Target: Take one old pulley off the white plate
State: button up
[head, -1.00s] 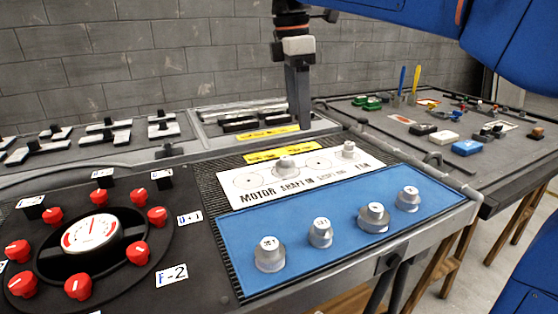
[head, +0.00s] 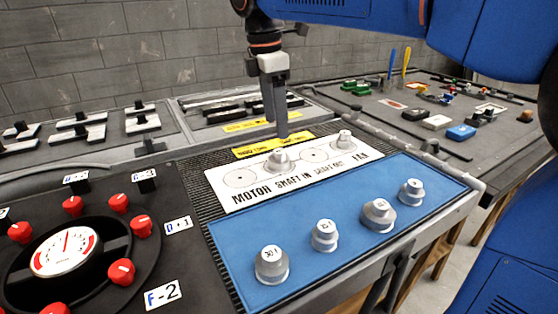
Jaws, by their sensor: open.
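The white plate (head: 232,196) lies on the bench behind a blue mat and carries printed lettering and several circles. Two grey pulleys stand on it: one left of centre (head: 279,160) and one near the right end (head: 344,139). My gripper (head: 278,132) points down above the plate's back edge, just behind and above the left pulley. Its fingers are seen nearly edge-on. It is open and holds nothing. Its exact height over the pulley is hard to judge.
Several grey pulleys with labelled tops stand on the blue mat (head: 340,262) in front. Yellow labels (head: 273,143) lie behind the plate. A dial panel with red knobs (head: 66,251) is at left. A side table (head: 478,145) with small parts is at right.

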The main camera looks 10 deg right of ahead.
aim_at(279, 151)
jog(key=f, duration=0.6)
jog(key=d+f, duration=0.1)
jog(key=f, duration=0.3)
jog(key=shift+w, duration=0.35)
jog(key=c, duration=1.2)
jog(key=shift+r, duration=0.1)
